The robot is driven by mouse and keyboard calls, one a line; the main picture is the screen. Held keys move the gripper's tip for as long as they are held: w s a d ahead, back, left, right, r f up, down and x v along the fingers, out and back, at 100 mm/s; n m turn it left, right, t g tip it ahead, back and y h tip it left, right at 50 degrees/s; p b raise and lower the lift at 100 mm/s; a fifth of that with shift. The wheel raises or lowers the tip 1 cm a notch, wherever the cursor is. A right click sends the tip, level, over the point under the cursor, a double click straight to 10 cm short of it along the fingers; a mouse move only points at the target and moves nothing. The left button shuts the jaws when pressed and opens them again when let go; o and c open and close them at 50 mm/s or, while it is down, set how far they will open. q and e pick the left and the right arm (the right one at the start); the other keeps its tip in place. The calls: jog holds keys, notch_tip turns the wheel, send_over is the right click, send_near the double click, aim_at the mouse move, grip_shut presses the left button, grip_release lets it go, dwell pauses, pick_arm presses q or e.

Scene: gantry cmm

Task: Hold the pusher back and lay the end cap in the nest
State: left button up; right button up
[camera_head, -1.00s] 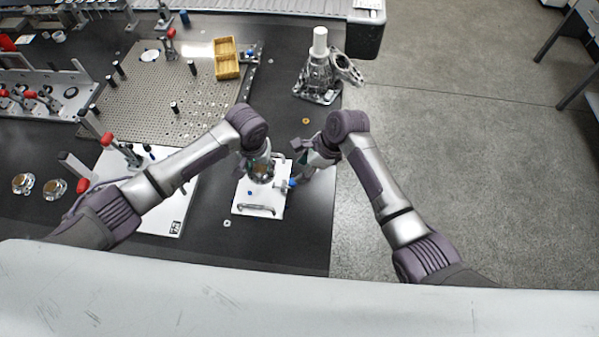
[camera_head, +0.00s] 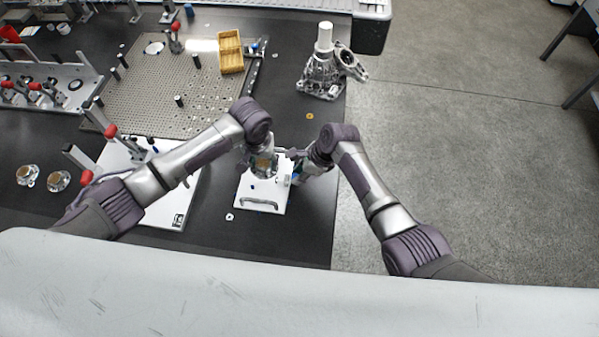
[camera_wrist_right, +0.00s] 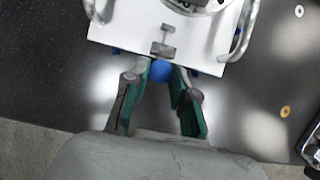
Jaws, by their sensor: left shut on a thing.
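The white nest plate (camera_head: 250,196) with a grey handle lies on the black table. My left gripper (camera_head: 262,155) is shut on an end cap (camera_head: 264,166), a round metal part with a brownish centre, over the plate. A gap below the cap cannot be judged. My right gripper (camera_head: 298,174) is at the plate's right side. In the right wrist view the green-padded fingers of the right gripper (camera_wrist_right: 167,78) are apart, either side of the pusher's blue knob (camera_wrist_right: 160,70). The pusher's grey body (camera_wrist_right: 163,47) sits at the plate edge. Contact with the knob is unclear.
Two more round caps (camera_head: 43,178) stand at the far left. A white clamp plate (camera_head: 165,217), a perforated board (camera_head: 180,95) with a yellow bin (camera_head: 230,52), and a metal housing (camera_head: 321,77) stand around. A small brass ring (camera_head: 310,116) lies on the table right of centre.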

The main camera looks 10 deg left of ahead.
aim_at(265, 169)
jog(key=shift+s+d+f, duration=0.1)
jog(key=shift+d+f, duration=0.05)
jog(key=shift+d, duration=1)
dwell(0.7)
pick_arm(q)
jog(key=shift+f, duration=2.2)
pick_arm(e)
jog(key=shift+s+f, duration=0.1)
pick_arm(q)
jog(key=shift+f, duration=0.15)
